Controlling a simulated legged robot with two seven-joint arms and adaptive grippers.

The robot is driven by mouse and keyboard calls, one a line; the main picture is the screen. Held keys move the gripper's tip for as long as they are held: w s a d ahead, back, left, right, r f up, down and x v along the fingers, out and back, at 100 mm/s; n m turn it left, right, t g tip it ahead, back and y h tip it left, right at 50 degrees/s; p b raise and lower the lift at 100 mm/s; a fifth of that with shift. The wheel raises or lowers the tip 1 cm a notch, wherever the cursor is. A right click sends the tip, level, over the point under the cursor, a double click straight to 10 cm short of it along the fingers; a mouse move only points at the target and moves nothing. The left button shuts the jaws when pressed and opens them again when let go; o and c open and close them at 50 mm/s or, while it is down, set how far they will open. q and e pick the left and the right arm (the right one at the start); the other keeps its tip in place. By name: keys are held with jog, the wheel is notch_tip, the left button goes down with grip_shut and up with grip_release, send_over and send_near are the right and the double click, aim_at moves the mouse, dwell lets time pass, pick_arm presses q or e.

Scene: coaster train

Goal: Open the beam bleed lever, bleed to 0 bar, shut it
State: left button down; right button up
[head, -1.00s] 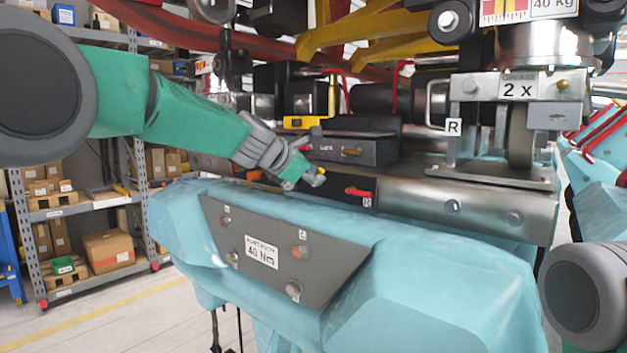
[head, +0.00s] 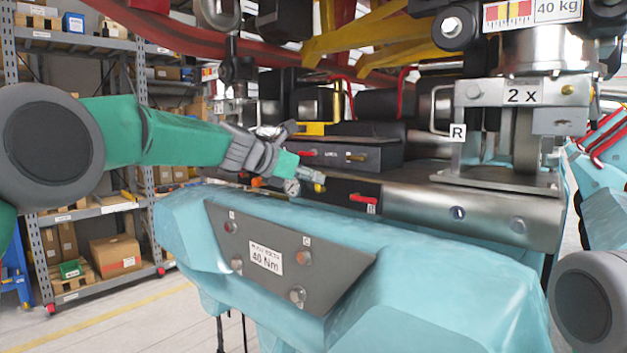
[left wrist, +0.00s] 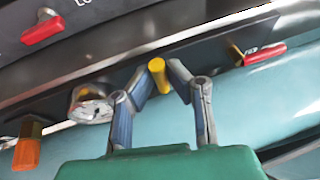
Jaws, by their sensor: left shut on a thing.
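My left gripper (head: 317,181) is at the front face of the dark beam. My right gripper is out of view; only part of my right arm shows at the right edge.
A red lever (head: 362,198) is on the beam right of the gripper. An orange handle (left wrist: 27,152) hangs left of the gauge. A box with another red lever (head: 306,153) stands above. The blue-wrapped body with its 40 Nm plate (head: 325,268) lies close below.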

pick_arm(q)
jog(key=shift+w+a+r, duration=0.1)
jog(key=shift+r, duration=0.4)
jog(key=c, duration=1.6)
grip_release()
jog(key=shift+f, duration=0.1)
jog(key=shift+w+f, duration=0.1)
jog(key=shift+f, duration=0.15)
jog(key=v, duration=1.2)
jog(key=shift+f, duration=0.1)
